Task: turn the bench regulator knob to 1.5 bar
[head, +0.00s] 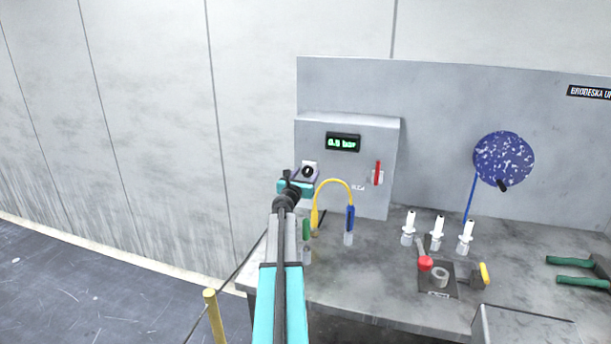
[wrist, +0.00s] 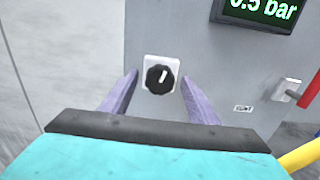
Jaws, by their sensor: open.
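The regulator knob (wrist: 159,79) is a black round knob with a white pointer line, on a white square plate on the grey panel (wrist: 200,45). Its pointer leans slightly right of straight up. The display (wrist: 262,12) above right reads 0.5 bar in green; it also shows in the head view (head: 343,142). My gripper (wrist: 159,85) is open, with one purple finger to the left of the knob and one to the right, apart from it in the picture. In the head view my gripper (head: 300,175) is in front of the panel's lower left and partly covers the knob area.
A red lever (head: 377,172) sits on the panel to the right. A yellow hose (head: 334,183) arches just right of my gripper. White nozzles (head: 437,232) and a red-knobbed lever (head: 425,264) stand on the bench (head: 370,285). The wall side at left is clear.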

